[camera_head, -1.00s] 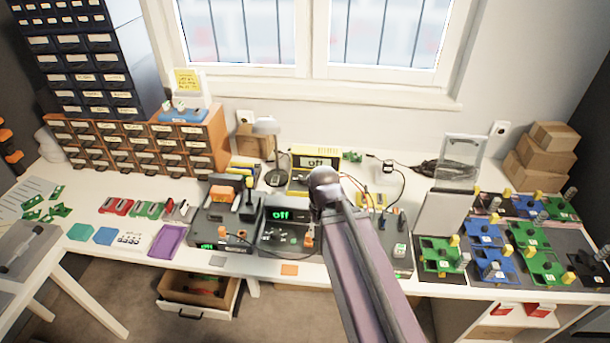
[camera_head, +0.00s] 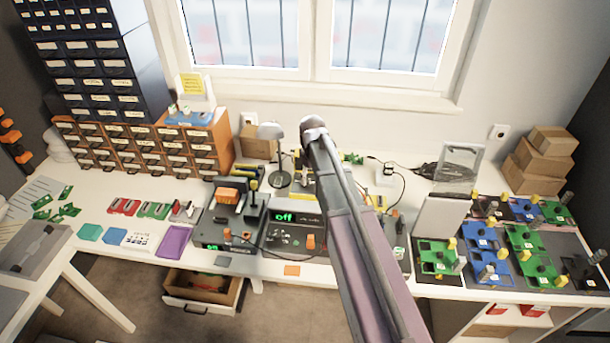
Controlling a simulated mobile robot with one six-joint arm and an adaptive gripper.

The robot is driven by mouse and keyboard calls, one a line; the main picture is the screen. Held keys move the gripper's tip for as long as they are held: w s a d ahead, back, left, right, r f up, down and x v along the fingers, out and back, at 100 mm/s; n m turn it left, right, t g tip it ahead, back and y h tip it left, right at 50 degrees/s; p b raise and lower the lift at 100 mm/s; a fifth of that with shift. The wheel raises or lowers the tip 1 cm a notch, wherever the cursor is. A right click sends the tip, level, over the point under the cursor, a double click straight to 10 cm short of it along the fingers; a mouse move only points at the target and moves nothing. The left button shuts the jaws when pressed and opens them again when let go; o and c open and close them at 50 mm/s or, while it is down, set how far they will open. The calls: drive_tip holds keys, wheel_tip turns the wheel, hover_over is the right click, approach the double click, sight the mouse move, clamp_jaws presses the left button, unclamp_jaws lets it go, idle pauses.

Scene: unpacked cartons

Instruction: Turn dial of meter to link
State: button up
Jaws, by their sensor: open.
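The yellow-cased meter stands at the back middle of the bench, below the window. My arm (camera_head: 350,225) now covers most of it, and its display and dial are hidden. Only a bit of yellow (camera_head: 297,190) shows left of my arm. A dark bench unit (camera_head: 283,240) in front of it has a green display reading "off" (camera_head: 284,217) and an orange knob (camera_head: 311,241). My gripper is hidden behind my own arm, so I cannot see its fingers or whether it touches the meter.
A desk lamp (camera_head: 271,132) stands left of my arm. A dark unit with an orange block (camera_head: 227,196) is at the left. A grey stand (camera_head: 438,220) and green and blue boards (camera_head: 487,238) are at the right. Drawer cabinets (camera_head: 140,145) fill the back left. An open drawer (camera_head: 205,290) is below.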

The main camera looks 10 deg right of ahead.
drive_tip(key=w+r+n+p, duration=0.1)
drive_tip(key=w+r+n, duration=0.1)
drive_tip(key=w, duration=0.8)
drive_tip(key=shift+r+n+p, duration=0.3)
drive_tip(key=shift+n+p, duration=0.05)
drive_tip(key=shift+n, duration=0.45)
drive_tip(key=shift+f, duration=0.15)
wheel_tip(320, 180, down, 14)
drive_tip(key=b, duration=1.3)
drive_tip(key=shift+r+b, duration=0.2)
drive_tip(key=shift+b, duration=0.2)
clamp_jaws()
